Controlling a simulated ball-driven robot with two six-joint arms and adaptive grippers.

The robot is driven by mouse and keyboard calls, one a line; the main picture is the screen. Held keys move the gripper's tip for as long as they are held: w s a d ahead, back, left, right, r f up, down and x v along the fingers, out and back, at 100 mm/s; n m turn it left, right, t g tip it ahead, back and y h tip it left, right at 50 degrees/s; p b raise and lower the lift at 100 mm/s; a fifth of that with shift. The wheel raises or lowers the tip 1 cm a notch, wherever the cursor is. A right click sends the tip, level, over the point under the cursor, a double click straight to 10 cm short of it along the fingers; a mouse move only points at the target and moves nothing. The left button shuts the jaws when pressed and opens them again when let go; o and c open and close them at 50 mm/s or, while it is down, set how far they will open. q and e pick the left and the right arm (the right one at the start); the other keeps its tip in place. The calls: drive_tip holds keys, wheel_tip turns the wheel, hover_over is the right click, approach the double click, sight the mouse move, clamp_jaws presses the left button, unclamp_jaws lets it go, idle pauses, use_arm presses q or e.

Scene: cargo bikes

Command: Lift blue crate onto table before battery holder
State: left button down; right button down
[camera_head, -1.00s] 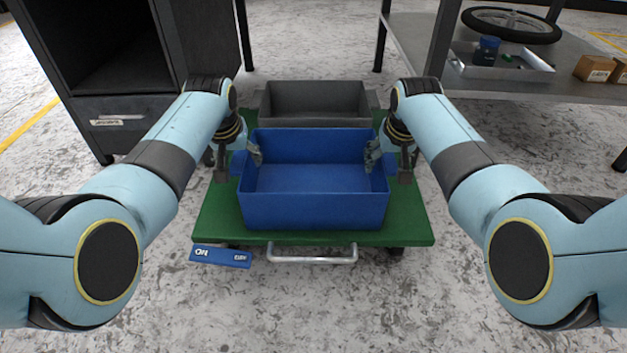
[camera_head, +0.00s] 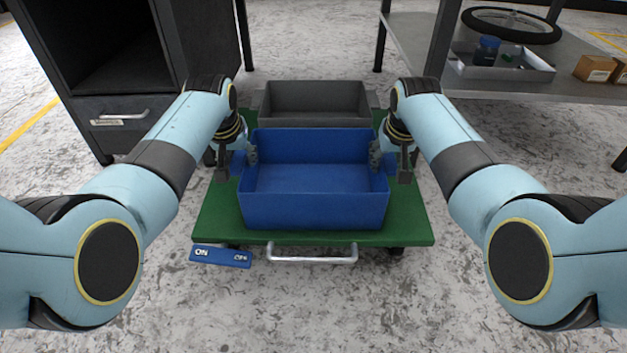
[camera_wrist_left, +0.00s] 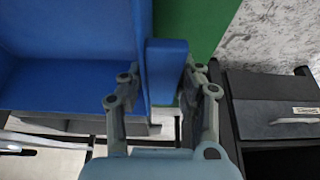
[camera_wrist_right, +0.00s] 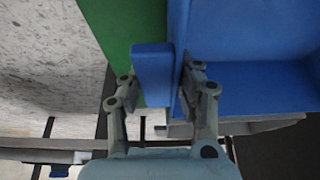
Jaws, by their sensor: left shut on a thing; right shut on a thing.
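The blue crate (camera_head: 315,208) is empty and sits level on a green platform (camera_head: 215,218) low over the floor. My left gripper (camera_head: 246,155) is shut on the crate's left side; in the left wrist view its fingers (camera_wrist_left: 158,92) straddle the side grip (camera_wrist_left: 167,70). My right gripper (camera_head: 382,156) is shut on the crate's right side; in the right wrist view its fingers (camera_wrist_right: 160,92) straddle the other side grip (camera_wrist_right: 152,72). No battery holder can be made out for certain.
A grey crate (camera_head: 315,118) stands behind the blue one on the platform. A dark cabinet (camera_head: 125,90) is at back left. A grey table (camera_head: 580,92) at right holds a wheel (camera_head: 511,24), a tray (camera_head: 500,70) with a dark jar, and cardboard boxes (camera_head: 597,68). Floor in front is clear.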

use_arm(q)
drive_tip(key=shift+w+a+r, duration=0.1)
drive_tip(key=shift+r, duration=0.05)
use_arm(e)
drive_tip(key=shift+w+d+r, duration=0.1)
drive_tip(key=shift+r, duration=0.05)
